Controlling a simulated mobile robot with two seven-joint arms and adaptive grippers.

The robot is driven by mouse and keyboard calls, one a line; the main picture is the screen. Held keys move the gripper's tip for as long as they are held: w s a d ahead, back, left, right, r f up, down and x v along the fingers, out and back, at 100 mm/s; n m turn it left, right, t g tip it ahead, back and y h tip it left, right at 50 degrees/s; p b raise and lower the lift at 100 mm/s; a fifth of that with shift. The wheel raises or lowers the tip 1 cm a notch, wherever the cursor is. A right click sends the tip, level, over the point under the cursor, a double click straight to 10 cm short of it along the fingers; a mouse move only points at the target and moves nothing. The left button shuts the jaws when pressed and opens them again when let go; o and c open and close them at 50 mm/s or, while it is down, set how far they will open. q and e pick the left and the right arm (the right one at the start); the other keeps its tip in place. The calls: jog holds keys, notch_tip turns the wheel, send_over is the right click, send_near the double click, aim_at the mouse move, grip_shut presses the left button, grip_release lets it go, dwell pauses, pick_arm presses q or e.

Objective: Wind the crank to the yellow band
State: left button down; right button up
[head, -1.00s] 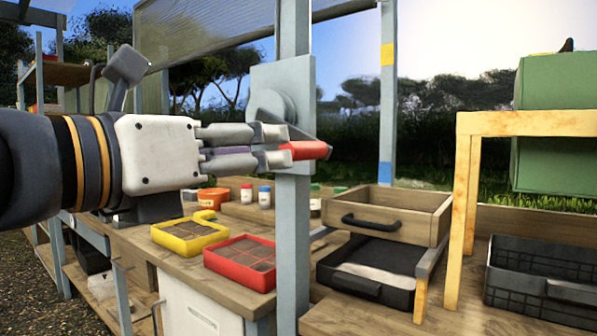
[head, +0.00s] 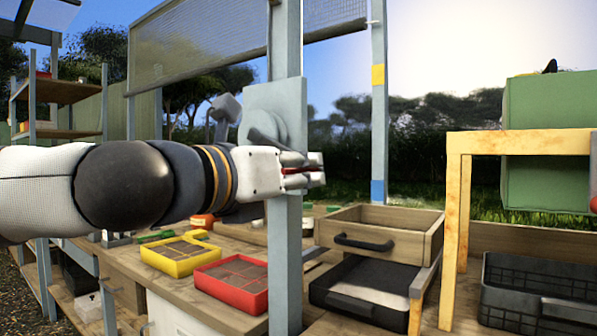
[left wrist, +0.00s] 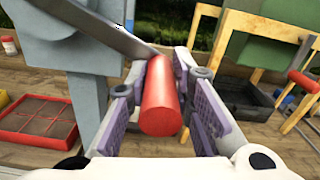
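The crank has a grey hub (head: 268,127) on a plate fixed to the near post, and a red handle (head: 298,170) low and right of the hub. My left gripper (head: 312,170) is around the handle. In the left wrist view, the red handle (left wrist: 160,100) lies between the purple pads, with the far pads close against both sides; contact is hard to judge. The crank arm (left wrist: 110,30) runs up and left from it. The mesh screen (head: 200,55) hangs with its lower edge above the yellow band (head: 378,75) on the far post. My right gripper is out of view.
A blue band (head: 377,190) is lower on that post. Below the crank, the bench holds a yellow tray (head: 180,255) and a red tray (head: 232,285). A wooden drawer box (head: 385,235), yellow stand (head: 455,230) and black crate (head: 535,290) stand right.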

pick_arm(q)
jog(key=shift+s+d+r+n+p, duration=0.1)
jog(key=shift+s+r+n+p, duration=0.1)
jog(key=shift+r+n, duration=0.25)
jog(key=shift+s+d+r+n+p, duration=0.15)
jog(key=shift+r+n, duration=0.1)
jog(key=shift+r, duration=0.3)
jog(key=c, duration=1.4)
grip_release()
jog(key=shift+w, duration=0.1)
jog(key=shift+f, duration=0.15)
jog(key=v, duration=1.2)
